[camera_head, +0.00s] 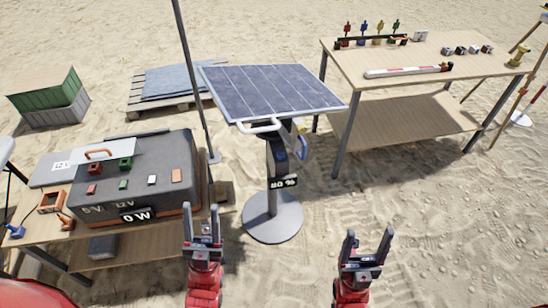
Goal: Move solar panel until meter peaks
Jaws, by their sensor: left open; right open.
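The solar panel (270,92) is a dark blue gridded plate with a pale frame, tilted on a grey post with a round base (272,218). A white handle (258,126) runs along its near edge. My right gripper (368,245) is open and empty, to the right of the base. Both are apart from the panel.
The dark box (150,185) stands on a low wooden table at left. A thin pole (193,70) rises behind it. A wooden table (400,80) with small coloured items stands at back right. Sand at front right is clear.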

